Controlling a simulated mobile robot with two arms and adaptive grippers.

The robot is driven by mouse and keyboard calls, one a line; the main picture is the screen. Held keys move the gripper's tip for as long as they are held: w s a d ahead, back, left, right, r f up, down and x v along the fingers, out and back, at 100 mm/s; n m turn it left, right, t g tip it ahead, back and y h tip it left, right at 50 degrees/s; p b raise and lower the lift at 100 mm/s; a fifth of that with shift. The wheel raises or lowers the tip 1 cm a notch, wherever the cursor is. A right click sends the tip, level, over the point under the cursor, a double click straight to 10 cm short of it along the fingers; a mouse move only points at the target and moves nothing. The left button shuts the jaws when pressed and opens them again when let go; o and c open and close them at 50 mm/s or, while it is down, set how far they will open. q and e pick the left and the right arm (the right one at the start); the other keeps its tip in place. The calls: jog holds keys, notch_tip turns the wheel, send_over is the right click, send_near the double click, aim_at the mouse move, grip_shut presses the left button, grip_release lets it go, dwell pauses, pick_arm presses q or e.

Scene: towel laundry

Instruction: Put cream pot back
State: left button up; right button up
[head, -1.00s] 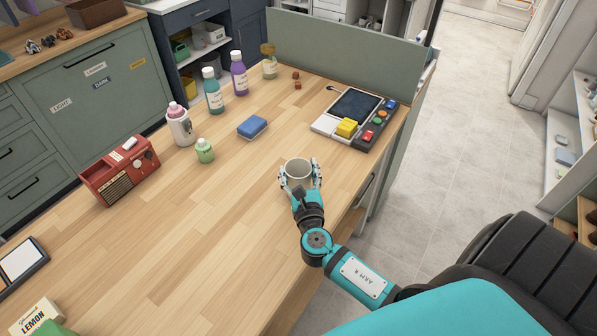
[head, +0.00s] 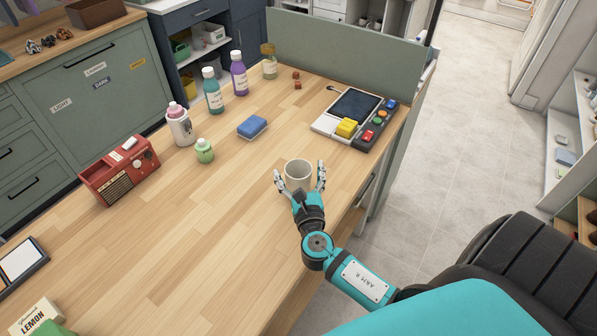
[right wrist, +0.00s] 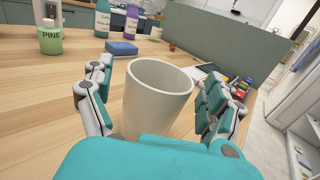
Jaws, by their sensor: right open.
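The cream pot (head: 299,174) stands upright on the wooden counter near its right edge, and it looks empty. It also shows in the right wrist view (right wrist: 157,95), between the spread fingers. My right gripper (head: 300,180) is open around the near side of the pot, with a finger on each side. In the right wrist view, gaps show between the pot and the fingers of the gripper (right wrist: 162,100). My left gripper is not in view.
A blue sponge (head: 252,126) and a green bottle (head: 204,151) stand beyond the pot to the left. A console with a screen (head: 355,106) sits at the back right. A red radio (head: 121,171) is at the left. The counter's middle is clear.

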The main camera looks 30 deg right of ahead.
jog(key=b+v, duration=0.1)
jog(key=v, duration=0.4)
jog(key=b+v, duration=0.1)
jog(key=v, duration=0.4)
jog(key=shift+s+f+b, duration=0.1)
jog(key=shift+f+b, duration=0.1)
jog(key=shift+b, duration=0.1)
jog(key=shift+s+a+r, duration=0.15)
jog(key=shift+s+a, duration=0.1)
jog(key=shift+s, duration=0.3)
